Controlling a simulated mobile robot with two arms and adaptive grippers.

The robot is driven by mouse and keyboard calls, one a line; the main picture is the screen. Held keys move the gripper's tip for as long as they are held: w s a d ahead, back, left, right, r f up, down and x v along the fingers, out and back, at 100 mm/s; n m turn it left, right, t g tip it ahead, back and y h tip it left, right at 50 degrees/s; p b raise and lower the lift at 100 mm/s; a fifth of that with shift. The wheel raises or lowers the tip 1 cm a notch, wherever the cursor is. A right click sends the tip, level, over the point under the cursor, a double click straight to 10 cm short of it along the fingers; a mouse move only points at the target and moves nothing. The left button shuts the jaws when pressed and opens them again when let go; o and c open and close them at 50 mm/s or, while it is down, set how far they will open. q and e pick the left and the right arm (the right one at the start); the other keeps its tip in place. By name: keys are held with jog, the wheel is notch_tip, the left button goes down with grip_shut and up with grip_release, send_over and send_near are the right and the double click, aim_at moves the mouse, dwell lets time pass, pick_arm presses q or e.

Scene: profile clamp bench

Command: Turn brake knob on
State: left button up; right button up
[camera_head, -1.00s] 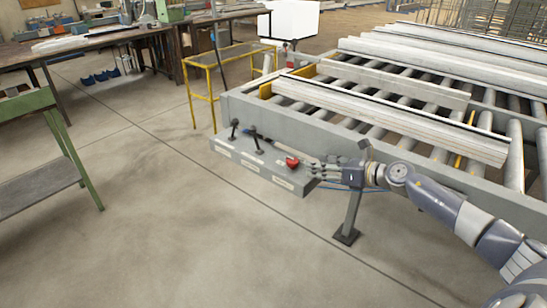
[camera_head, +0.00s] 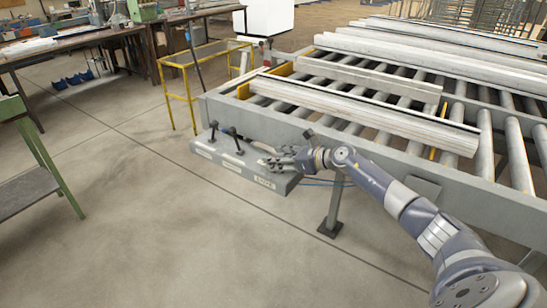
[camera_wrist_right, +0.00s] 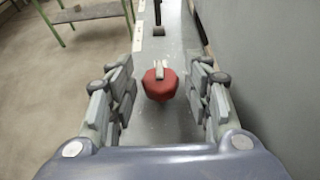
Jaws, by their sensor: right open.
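The brake knob (camera_wrist_right: 160,86) is red with a pale raised grip on top. It sits on the grey control box (camera_head: 222,164) at the side of the roller conveyor. In the right wrist view it lies between the two spread fingers of my right gripper (camera_wrist_right: 160,100), apart from both. In the head view my right gripper (camera_head: 276,162) is over the right end of the box and hides the knob. The gripper is open and empty. My left gripper is not in view.
Two black levers (camera_head: 225,135) stand on the box left of my gripper. The roller conveyor (camera_head: 330,138) carries long metal profiles (camera_head: 365,112) behind the box. A support leg (camera_head: 333,207) stands below. The floor in front is clear.

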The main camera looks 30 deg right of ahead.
jog(key=shift+x, duration=1)
